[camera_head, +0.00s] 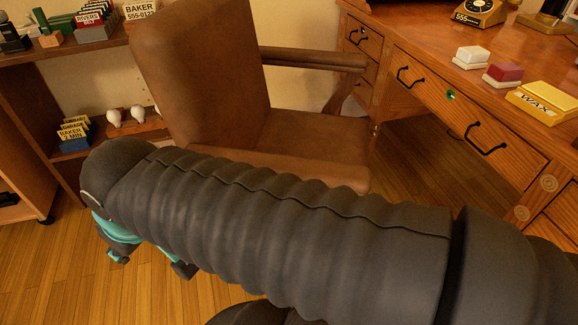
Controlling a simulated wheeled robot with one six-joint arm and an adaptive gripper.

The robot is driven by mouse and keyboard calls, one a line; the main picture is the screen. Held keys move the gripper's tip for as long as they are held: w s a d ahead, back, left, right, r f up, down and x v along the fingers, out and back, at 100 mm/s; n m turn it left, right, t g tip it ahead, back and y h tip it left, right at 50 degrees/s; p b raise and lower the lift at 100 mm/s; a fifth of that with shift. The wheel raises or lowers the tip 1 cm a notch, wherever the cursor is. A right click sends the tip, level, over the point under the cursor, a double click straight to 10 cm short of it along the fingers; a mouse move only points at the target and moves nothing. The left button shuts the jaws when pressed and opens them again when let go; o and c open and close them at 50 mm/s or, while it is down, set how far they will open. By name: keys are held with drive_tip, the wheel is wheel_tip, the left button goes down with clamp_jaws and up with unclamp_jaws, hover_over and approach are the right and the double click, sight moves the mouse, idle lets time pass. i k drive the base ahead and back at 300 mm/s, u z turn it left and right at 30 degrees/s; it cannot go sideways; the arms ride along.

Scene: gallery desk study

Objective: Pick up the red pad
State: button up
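A small red pad (505,72) on a pale base sits on the wooden desk at the upper right, between a white pad and a yellow box marked WAX. My gripper (150,266) is at the lower left, low over the floor and far from the red pad. Its teal and dark parts show below the end of my arm, but most of it is hidden behind the arm. I cannot tell whether it is open or shut.
The white pad (473,53), the WAX box (545,100) and a telephone (480,12) are on the desk (420,30). A brown chair (205,75) stands between the desk and a shelf unit (30,75). My arm crosses the foreground.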

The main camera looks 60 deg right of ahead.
sight(507, 75)
drive_tip(key=k, duration=1.95)
drive_tip(key=z, duration=0.95)
drive_tip(key=i, duration=1.5)
drive_tip(key=k, duration=1.55)
drive_tip(key=u, duration=1)
drive_tip(key=i, duration=1.3)
drive_tip(key=z, duration=0.15)
